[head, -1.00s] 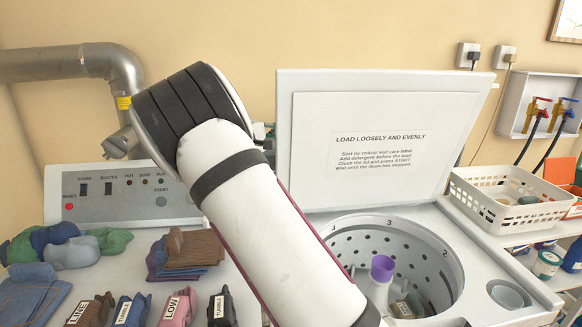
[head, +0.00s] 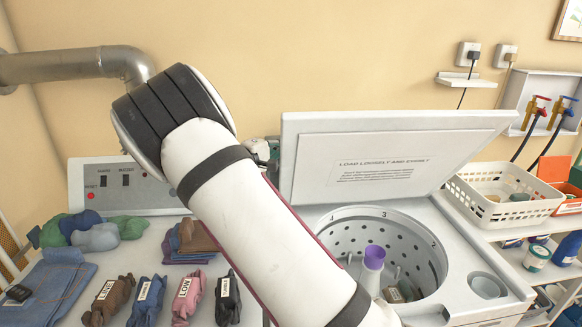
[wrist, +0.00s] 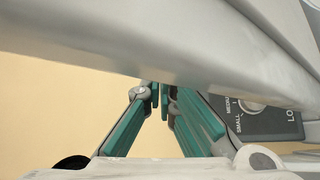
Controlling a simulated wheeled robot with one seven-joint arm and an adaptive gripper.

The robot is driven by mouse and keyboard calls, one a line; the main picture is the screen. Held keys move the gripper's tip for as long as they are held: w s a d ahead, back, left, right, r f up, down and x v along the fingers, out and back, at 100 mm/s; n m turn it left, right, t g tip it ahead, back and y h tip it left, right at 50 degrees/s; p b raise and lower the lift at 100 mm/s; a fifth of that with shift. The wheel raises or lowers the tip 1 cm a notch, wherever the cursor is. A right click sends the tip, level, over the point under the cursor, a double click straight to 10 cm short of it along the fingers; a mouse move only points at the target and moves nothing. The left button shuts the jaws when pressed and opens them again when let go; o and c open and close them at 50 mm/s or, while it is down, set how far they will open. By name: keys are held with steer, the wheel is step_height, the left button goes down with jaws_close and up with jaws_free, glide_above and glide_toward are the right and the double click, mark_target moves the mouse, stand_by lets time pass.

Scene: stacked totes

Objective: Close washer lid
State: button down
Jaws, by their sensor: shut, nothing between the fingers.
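The washer lid (head: 395,178) is a white panel with a printed loading notice. It stands partly open, tilted forward over the round drum opening (head: 440,262) of the washer. My arm crosses the head view, and a small part of my gripper shows behind the lid's left edge. In the wrist view my gripper (wrist: 163,97) has teal fingers, shut and empty. Their tips run up to the pale lid's edge (wrist: 180,45), which crosses the top of the picture and hides the tips. Contact looks likely but is not clearly visible.
A purple-topped agitator (head: 373,258) stands in the drum. Left are a control panel (head: 130,187), folded clothes and several labelled bundles (head: 187,298). A white basket (head: 500,195) stands on a shelf at right. A dial panel (wrist: 262,118) shows in the wrist view.

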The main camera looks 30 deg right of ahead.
mark_target(296, 167)
steer(key=s+p, duration=0.1)
steer(key=s+a+f, duration=0.1)
steer(key=s+f+p, duration=0.1)
steer(key=s, duration=0.1)
steer(key=shift+s+a+p, duration=0.1)
steer(key=shift+a+p, duration=0.2)
steer(key=shift+p, duration=0.05)
steer(key=shift+s+a+f+p, duration=0.35)
steer(key=shift+s+f+p, duration=0.1)
steer(key=shift+s+f, duration=0.25)
steer(key=shift+s+a+f+p, duration=0.3)
steer(key=shift+s+f+p, duration=0.15)
steer(key=shift+s, duration=0.3)
steer(key=w+a+b, duration=0.2)
steer(key=a, duration=0.4)
steer(key=shift+w+a, duration=0.25)
steer(key=shift+w, duration=0.15)
